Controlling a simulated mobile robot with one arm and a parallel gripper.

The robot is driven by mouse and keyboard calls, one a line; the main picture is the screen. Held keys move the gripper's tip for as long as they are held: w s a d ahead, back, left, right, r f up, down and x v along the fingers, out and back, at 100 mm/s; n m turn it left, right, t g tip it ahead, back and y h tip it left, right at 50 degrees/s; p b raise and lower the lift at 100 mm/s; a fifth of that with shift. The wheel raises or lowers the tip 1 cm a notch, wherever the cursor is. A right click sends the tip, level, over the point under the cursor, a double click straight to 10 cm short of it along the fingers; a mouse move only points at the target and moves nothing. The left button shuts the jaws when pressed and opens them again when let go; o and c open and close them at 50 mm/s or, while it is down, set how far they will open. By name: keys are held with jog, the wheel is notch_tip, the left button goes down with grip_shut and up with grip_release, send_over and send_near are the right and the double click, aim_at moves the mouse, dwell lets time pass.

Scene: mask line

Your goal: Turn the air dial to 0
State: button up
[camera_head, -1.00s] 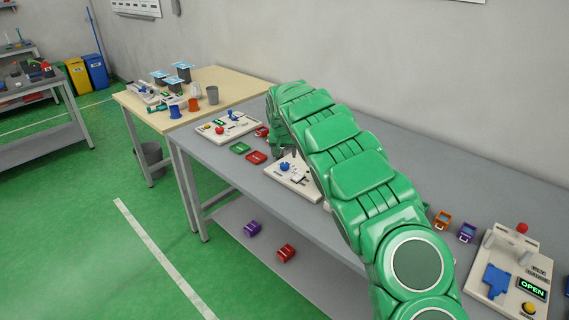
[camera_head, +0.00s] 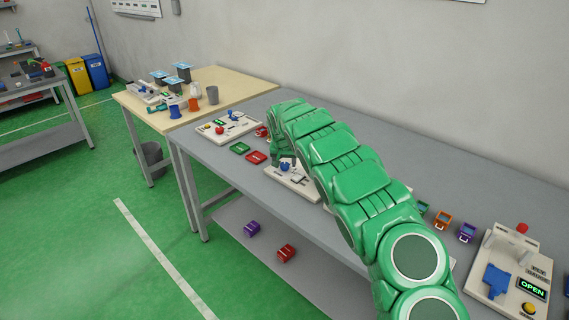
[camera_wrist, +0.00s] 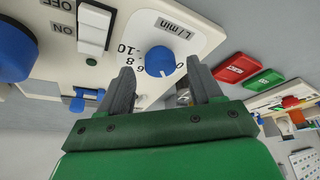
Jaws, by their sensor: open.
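The air dial (camera_wrist: 160,61) is a blue round knob on a white "L/min" face with black numbers, in the upper middle of the wrist view. A small pale mark shows on its edge nearest my gripper; the exact reading is unclear. My gripper (camera_wrist: 160,68) is open, with one dark finger on each side of the dial in the picture. I cannot tell whether either finger touches it. In the head view the dial's cream panel (camera_head: 300,188) lies on the grey bench, and my green arm hides part of it.
A white ON/OFF rocker switch (camera_wrist: 94,27) sits left of the dial. A larger blue part (camera_wrist: 12,50) is at the far left. Red (camera_wrist: 240,67) and green (camera_wrist: 264,84) labelled pieces lie on the bench beyond. Another panel with a lit OPEN display (camera_head: 532,289) stands at right.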

jog(key=shift+w+f, duration=0.25)
jog(key=shift+f, duration=0.4)
jog(key=shift+c, duration=0.2)
jog(key=c, duration=1)
jog(key=shift+n, duration=0.3)
jog(key=shift+w+d+r+n+y, duration=0.1)
jog(key=shift+n+y, duration=0.3)
jog(key=shift+n, duration=0.45)
jog(key=shift+d+r+n+y, duration=0.1)
jog(key=shift+n+y, duration=0.3)
jog(key=shift+n, duration=0.45)
jog(key=shift+f+n+y, duration=0.1)
jog(key=shift+n+y, duration=0.3)
jog(key=shift+n, duration=0.6)
jog(key=o, duration=1)
jog(key=shift+g, duration=0.3)
